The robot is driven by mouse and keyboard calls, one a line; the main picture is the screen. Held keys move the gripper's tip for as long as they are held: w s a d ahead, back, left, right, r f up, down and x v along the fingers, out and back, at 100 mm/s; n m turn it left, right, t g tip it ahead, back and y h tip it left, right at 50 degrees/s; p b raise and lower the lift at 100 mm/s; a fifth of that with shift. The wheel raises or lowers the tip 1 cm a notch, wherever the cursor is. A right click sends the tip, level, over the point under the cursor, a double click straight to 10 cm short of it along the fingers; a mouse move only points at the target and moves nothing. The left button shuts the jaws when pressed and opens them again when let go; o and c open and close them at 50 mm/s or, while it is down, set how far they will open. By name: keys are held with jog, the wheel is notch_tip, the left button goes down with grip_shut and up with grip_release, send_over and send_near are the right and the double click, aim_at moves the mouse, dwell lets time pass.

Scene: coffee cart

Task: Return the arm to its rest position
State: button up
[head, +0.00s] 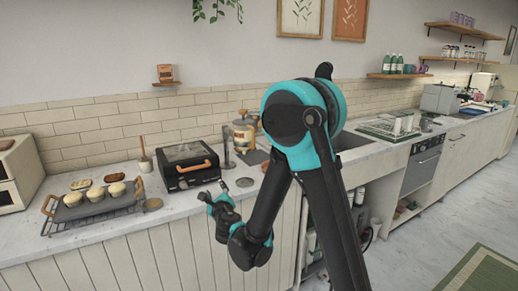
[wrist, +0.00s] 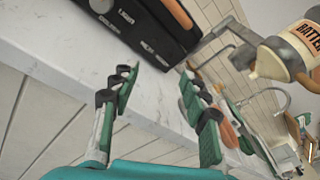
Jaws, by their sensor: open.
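My arm rises in the middle of the head view, bent at a high teal elbow. My gripper (head: 215,197) hangs at the front edge of the counter (head: 110,224), in front of a black waffle-maker-like appliance (head: 188,166). In the wrist view my gripper (wrist: 158,85) has its two fingers spread apart with nothing between them. The marble counter (wrist: 60,45) lies beyond the fingers, and the black appliance (wrist: 140,25) with an orange-brown handle is at the top.
A tray (head: 60,222) of muffins and a brush in a pot (head: 145,160) are to the left. Open floor (head: 420,245) is at right.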

jog(key=w+d+m+g+h, duration=0.15)
jog(key=d+m+h, duration=0.45)
jog(key=d+m, duration=1.05)
jog(key=s+d+f+m+g+h, duration=0.1)
jog(key=s+d+f+m, duration=0.15)
jog(key=d, duration=0.25)
jog(key=s+d+f+m+g, duration=0.1)
jog(key=s+d+m+g, duration=0.1)
jog(key=d+m, duration=0.3)
jog(key=s+d+f+m+g+h, duration=0.1)
jog(key=s+d+m, duration=0.15)
jog(key=d, duration=0.35)
jog(key=s+d+f+m+g, duration=0.2)
jog(key=s+m, duration=0.4)
jog(key=s+d+f+m+g+y, duration=0.1)
jog(key=s+d+f+m+g, duration=0.1)
jog(key=s+m, duration=0.5)
jog(key=s+d+f+m+g+y, duration=0.1)
jog(key=s+f+m+g, duration=0.1)
jog(key=s+m, duration=0.4)
jog(key=shift+s+d+f+m, duration=0.35)
jog(key=shift+d+f+m, duration=0.05)
jog(key=shift+f+m, duration=0.4)
jog(key=shift+g, duration=0.25)
jog(key=shift+c, duration=0.3)
